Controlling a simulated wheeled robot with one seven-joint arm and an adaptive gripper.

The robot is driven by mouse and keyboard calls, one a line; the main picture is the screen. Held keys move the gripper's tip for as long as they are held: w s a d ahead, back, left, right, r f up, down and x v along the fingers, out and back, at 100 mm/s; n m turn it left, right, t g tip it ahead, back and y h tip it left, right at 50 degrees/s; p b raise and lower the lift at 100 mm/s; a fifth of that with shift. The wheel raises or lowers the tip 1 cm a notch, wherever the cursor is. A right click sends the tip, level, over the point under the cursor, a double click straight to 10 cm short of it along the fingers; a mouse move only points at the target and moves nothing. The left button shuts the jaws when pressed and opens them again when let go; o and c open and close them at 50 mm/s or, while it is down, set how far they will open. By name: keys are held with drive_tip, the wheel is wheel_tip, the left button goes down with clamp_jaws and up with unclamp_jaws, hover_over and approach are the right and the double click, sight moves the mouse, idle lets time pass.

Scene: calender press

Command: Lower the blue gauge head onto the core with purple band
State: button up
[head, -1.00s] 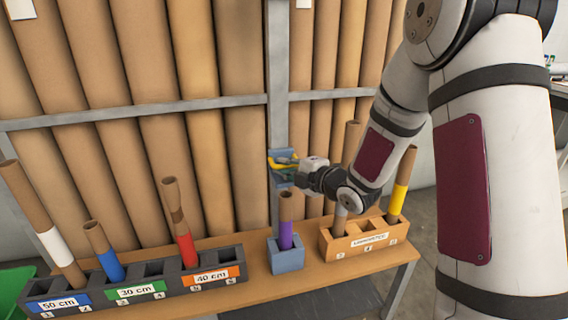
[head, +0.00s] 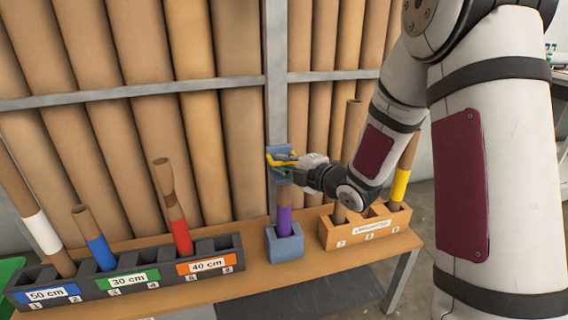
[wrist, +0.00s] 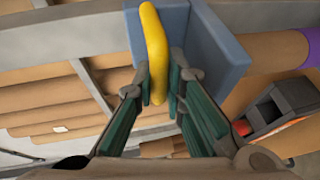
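The blue gauge head (head: 282,172) has a yellow handle (head: 280,161) and sits at the top of the core with purple band (head: 284,221). My gripper (head: 291,163) is at the handle from the right. In the wrist view the gripper's green fingers (wrist: 162,86) are closed on both sides of the yellow handle (wrist: 154,40). The blue gauge head (wrist: 218,45) is beside the fingers, and the core (wrist: 268,56) meets its side. The core's top end is hidden by the head; I cannot tell whether they touch. The core stands upright in a blue-grey block (head: 284,246).
A dark rack (head: 130,282) on the left of the bench holds cores with white, blue and red bands. An orange rack (head: 368,232) on the right holds more cores, one yellow-banded. Large tubes and a metal rail (head: 180,88) stand behind.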

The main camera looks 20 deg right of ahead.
drive_tip(key=shift+o, duration=0.6)
drive_tip(key=shift+s+d+f, duration=0.1)
drive_tip(key=shift+f, duration=0.4)
drive_tip(key=shift+r, duration=0.1)
drive_tip(key=shift+s+d+r, duration=0.1)
drive_tip(key=shift+s, duration=0.2)
drive_tip(key=v, duration=1.1)
drive_tip(key=shift+r, duration=0.2)
drive_tip(key=shift+s+d, duration=0.1)
